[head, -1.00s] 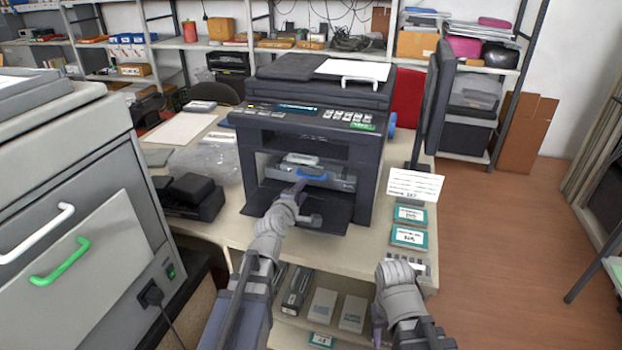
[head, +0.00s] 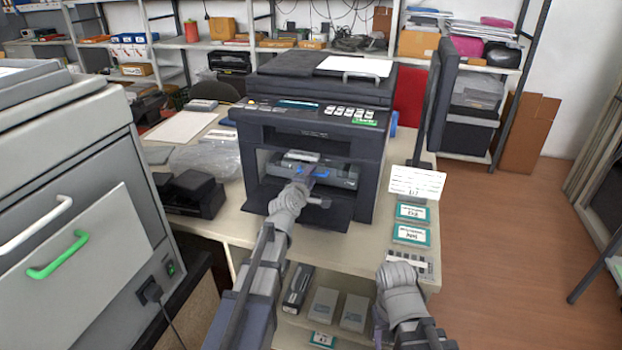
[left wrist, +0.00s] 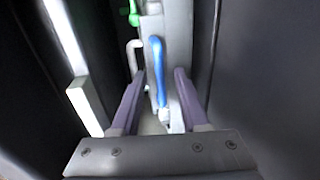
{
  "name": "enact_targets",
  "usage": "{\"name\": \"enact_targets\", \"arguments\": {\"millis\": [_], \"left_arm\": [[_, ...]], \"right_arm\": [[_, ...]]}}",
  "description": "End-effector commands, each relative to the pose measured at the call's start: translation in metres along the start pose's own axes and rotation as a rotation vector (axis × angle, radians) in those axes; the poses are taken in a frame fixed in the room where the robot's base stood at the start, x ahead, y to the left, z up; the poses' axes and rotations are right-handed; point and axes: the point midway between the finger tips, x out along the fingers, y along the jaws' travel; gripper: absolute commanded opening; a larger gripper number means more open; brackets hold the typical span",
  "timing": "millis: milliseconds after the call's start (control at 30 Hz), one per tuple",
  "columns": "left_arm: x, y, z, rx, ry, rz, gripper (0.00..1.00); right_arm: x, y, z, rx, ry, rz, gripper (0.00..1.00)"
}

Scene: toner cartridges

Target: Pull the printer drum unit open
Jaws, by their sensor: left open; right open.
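The dark printer (head: 268,150) stands on the table with its front flap (head: 290,214) folded down. The grey drum unit (head: 345,174) sits in its front opening. A blue handle (left wrist: 158,72) on the unit stands upright in the left wrist view, between the two fingers of my left gripper (left wrist: 157,88). The fingers are open, with a gap on both sides of the handle. In the head view my left gripper (head: 302,178) is at the opening and hides part of the handle. My right arm is low at the table's front edge; its gripper's fingers cannot be made out.
A green lever (left wrist: 133,14) and a pale handle (left wrist: 135,56) show beside the blue handle. A black device (head: 193,194) stands left of the printer. Green-and-white boxes (head: 411,234) and a sign (head: 416,183) lie to the right. A large grey cabinet (head: 75,190) is at the left.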

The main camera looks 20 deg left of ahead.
Motion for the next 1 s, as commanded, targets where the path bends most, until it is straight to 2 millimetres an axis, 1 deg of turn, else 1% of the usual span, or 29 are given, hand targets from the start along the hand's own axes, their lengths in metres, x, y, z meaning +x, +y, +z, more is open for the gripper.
{"name": "enact_targets", "arguments": {"millis": [100,500,1000], "left_arm": [[-0.0007,0.0001,0.0000,0.000,0.000,0.000,0.45],[-0.0008,0.0000,-0.0001,0.000,0.000,0.000,0.00],[-0.0009,-0.0001,-0.0002,0.000,0.000,0.000,0.00]], "right_arm": [[-0.0003,0.0000,0.0000,0.000,0.000,0.000,0.50],[-0.0002,0.0000,0.0000,0.000,0.000,0.000,0.50],[-0.0002,0.0000,0.0000,0.000,0.000,0.000,0.50]]}}
